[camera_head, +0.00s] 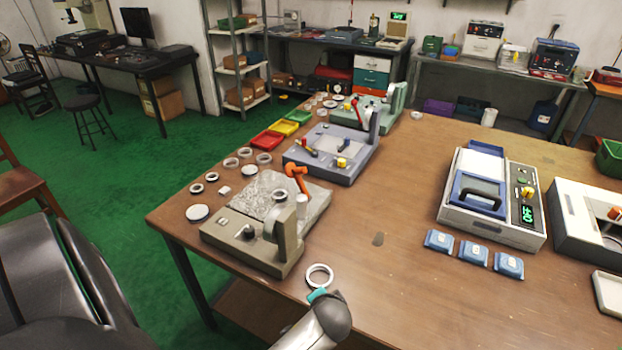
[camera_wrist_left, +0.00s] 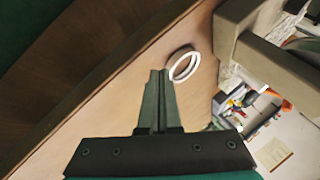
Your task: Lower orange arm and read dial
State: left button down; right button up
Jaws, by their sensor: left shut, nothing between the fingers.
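The nearest beige bench device (camera_head: 228,240) has an orange arm (camera_head: 298,180) that stands raised and tilted over its plate, beside a pale cylinder (camera_head: 302,206). A dark dial or knob (camera_head: 249,231) sits on its front block; its reading is too small to tell. A metal ring (camera_head: 320,276) lies flat on the table to the right of the device. My left gripper (camera_head: 318,294) is shut and empty, just in front of this ring. In the left wrist view, its closed fingers (camera_wrist_left: 158,76) point beside the ring (camera_wrist_left: 184,66), apparently apart from it. My right gripper is out of view.
Several rings and a white disc (camera_head: 198,213) lie along the table's left edge. A lilac device (camera_head: 330,155) and a green one (camera_head: 362,112) stand behind. A blue-and-white unit (camera_head: 492,205) and blue packets (camera_head: 475,254) are at right. The middle of the table is mostly clear.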

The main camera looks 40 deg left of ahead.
pick_arm(q)
jog(key=w+a+r+t+y+p, duration=0.1)
jog(key=w+a+r+y, duration=0.2)
jog(key=w+a+r, duration=0.2)
jog(key=w+a+r+t+y, duration=0.1)
jog(key=w+a+r+y, duration=0.3)
jog(key=w+r, duration=0.6)
notch_tip(320, 180, up, 4)
jog(key=shift+w+a+r+m+t+p, duration=0.3)
jog(key=shift+a+t+p, duration=0.1)
jog(key=shift+a, duration=0.1)
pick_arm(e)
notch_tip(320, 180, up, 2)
